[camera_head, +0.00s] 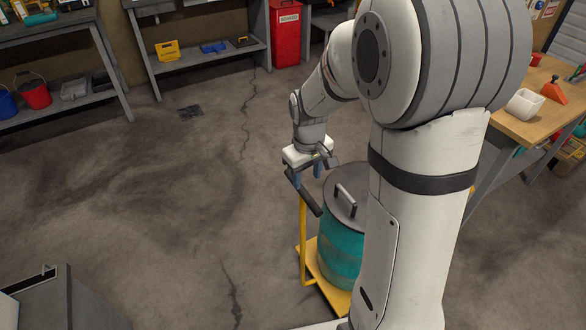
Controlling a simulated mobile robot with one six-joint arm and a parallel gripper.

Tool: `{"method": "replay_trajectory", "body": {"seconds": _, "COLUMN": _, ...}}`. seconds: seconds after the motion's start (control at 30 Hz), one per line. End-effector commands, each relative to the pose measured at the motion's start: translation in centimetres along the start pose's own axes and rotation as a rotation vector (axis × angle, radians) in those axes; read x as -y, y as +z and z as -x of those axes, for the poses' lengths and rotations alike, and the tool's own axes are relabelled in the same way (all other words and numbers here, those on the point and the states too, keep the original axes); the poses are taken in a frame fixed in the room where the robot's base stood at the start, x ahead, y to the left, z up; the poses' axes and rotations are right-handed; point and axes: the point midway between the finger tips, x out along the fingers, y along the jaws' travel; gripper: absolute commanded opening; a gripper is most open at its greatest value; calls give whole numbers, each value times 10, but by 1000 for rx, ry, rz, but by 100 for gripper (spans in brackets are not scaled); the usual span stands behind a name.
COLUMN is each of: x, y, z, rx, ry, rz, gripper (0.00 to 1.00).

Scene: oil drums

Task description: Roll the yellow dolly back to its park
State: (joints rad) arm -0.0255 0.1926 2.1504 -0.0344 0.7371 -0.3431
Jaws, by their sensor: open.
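The yellow dolly (303,245) stands on the floor at the lower middle, partly hidden behind my arm. Its upright post rises at the left and carries a dark handle bar (308,199). A teal drum (340,250) with a grey lid and a lid handle stands on the dolly's base. My gripper (309,176) is open, pointing down at the top of the dolly's post, close to the handle bar. I cannot tell whether the fingers touch the bar or straddle it. No marked park for the dolly can be made out.
Shelves line the back wall, and a red bin (287,35) stands there. A wooden workbench (520,130) is at the right. A grey cabinet (45,300) stands at the lower left.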

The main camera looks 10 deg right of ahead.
Motion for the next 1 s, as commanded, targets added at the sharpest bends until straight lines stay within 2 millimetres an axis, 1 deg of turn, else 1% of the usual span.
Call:
{"method": "replay_trajectory", "body": {"seconds": 0.03, "x": -2, "y": -9, "z": -22, "rx": 17, "ry": -6, "rz": 26, "gripper": 46}}
{"method": "replay_trajectory", "body": {"seconds": 0.1, "x": -6, "y": -19, "z": -40, "rx": 28, "ry": -10, "rz": 59, "gripper": 46}}
{"method": "replay_trajectory", "body": {"seconds": 0.2, "x": -8, "y": -28, "z": -58, "rx": 39, "ry": -15, "rz": 92, "gripper": 46}}
{"method": "replay_trajectory", "body": {"seconds": 0.33, "x": -9, "y": -33, "z": -71, "rx": 45, "ry": -17, "rz": 112, "gripper": 46}}
{"method": "replay_trajectory", "body": {"seconds": 0.47, "x": -9, "y": -32, "z": -86, "rx": 49, "ry": -19, "rz": 116, "gripper": 46}}
{"method": "replay_trajectory", "body": {"seconds": 0.7, "x": -8, "y": -30, "z": -124, "rx": 49, "ry": -19, "rz": 115, "gripper": 46}}
{"method": "replay_trajectory", "body": {"seconds": 0.8, "x": -8, "y": -30, "z": -136, "rx": 48, "ry": -18, "rz": 115, "gripper": 46}}
{"method": "replay_trajectory", "body": {"seconds": 0.9, "x": -8, "y": -30, "z": -143, "rx": 46, "ry": -17, "rz": 115, "gripper": 46}}
{"method": "replay_trajectory", "body": {"seconds": 1.0, "x": -8, "y": -30, "z": -147, "rx": 46, "ry": -17, "rz": 115, "gripper": 46}}
